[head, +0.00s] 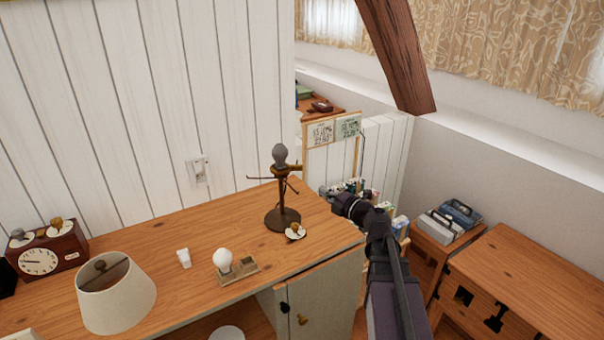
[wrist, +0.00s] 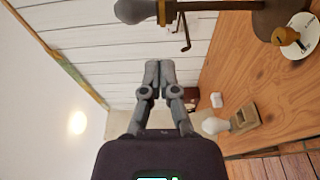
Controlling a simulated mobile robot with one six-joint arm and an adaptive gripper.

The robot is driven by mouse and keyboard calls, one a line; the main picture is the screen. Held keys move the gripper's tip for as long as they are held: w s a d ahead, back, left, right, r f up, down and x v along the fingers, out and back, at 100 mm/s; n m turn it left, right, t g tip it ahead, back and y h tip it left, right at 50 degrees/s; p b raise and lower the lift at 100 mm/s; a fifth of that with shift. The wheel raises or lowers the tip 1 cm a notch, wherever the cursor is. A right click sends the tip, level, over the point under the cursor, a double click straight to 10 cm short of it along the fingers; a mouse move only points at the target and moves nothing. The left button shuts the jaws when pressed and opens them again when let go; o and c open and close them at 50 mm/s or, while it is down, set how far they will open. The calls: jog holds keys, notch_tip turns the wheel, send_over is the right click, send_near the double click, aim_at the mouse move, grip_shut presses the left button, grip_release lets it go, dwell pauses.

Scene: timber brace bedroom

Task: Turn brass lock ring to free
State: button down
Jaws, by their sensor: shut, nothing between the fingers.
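A dark brown lamp stand (head: 281,196) stands upright on the wooden desk, with a grey bulb (head: 280,155) at its top and thin side arms. In the wrist view the bulb (wrist: 131,10) and a brown collar (wrist: 166,12) below it lie along the upper edge. I cannot tell whether that collar is the brass lock ring. A brass-coloured piece (head: 295,226) sits on a white disc beside the lamp's foot; it also shows in the wrist view (wrist: 284,36). My gripper (wrist: 159,66) is shut and empty, apart from the lamp; in the head view it is to the lamp's right.
The desk (head: 150,262) also holds a white bulb (head: 222,259) by a small wooden tray (head: 247,272), a white object (head: 184,258), a cream lampshade (head: 118,300) and a clock (head: 40,258). A dark timber brace (head: 398,55) slants above my arm. A white plank wall stands behind.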

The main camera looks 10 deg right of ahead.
send_near(294, 168)
jog(key=w+a, duration=0.2)
jog(key=a, duration=0.2)
jog(key=shift+w+d+f, duration=0.1)
jog(key=shift+w+d, duration=0.15)
jog(key=shift+w, duration=0.65)
jog(key=shift+w+d, duration=0.25)
jog(key=shift+w, duration=0.7)
jog(key=shift+a, duration=0.1)
